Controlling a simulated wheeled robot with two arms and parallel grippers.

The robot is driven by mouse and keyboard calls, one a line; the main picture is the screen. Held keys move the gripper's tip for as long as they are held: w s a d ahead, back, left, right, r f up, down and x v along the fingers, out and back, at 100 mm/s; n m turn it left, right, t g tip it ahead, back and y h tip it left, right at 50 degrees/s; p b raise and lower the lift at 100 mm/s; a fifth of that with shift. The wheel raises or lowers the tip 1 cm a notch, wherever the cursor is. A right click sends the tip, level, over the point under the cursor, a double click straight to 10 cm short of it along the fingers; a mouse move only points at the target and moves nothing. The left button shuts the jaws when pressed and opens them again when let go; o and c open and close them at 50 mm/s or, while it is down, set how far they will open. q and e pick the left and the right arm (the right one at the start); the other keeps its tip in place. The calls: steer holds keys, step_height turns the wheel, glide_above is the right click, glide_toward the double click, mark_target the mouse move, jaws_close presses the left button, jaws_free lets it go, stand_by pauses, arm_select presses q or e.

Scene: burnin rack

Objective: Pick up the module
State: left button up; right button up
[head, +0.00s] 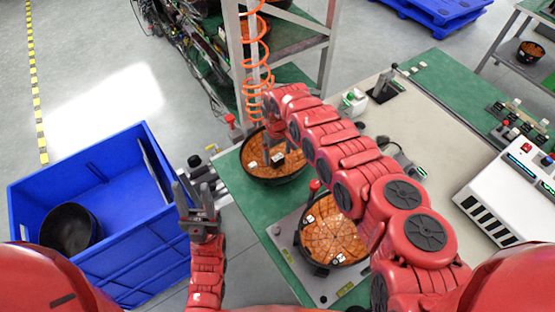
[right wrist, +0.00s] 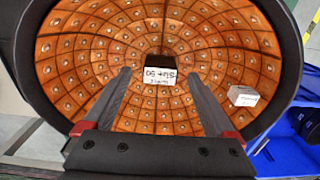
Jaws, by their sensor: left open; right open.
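A round module, a black bowl with an orange tiled inside (head: 258,148), sits on the green bench top at the back. My right gripper (head: 275,150) is at this bowl. In the right wrist view the open fingers (right wrist: 160,98) reach over the tiled inside (right wrist: 100,45), one either side of a white printed label (right wrist: 160,76). Nothing shows between the fingers except the label beyond; contact cannot be told. A second orange-tiled bowl (head: 328,238) sits on a grey fixture plate nearer me, partly behind my right arm. My left gripper (head: 190,195) is open and empty, left of the bench.
A blue crate (head: 140,240) on the left holds a dark bowl (head: 70,228). A metal rack (head: 232,60) with an orange coiled hose (head: 252,70) rises behind the far bowl. A white device with a display (head: 515,190) stands at the right.

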mark_target(278, 157)
steer(key=shift+f+b, duration=0.55)
steer(key=shift+f, duration=1.15)
steer(key=shift+c, duration=0.3)
steer(key=shift+r, duration=0.1)
jaws_close()
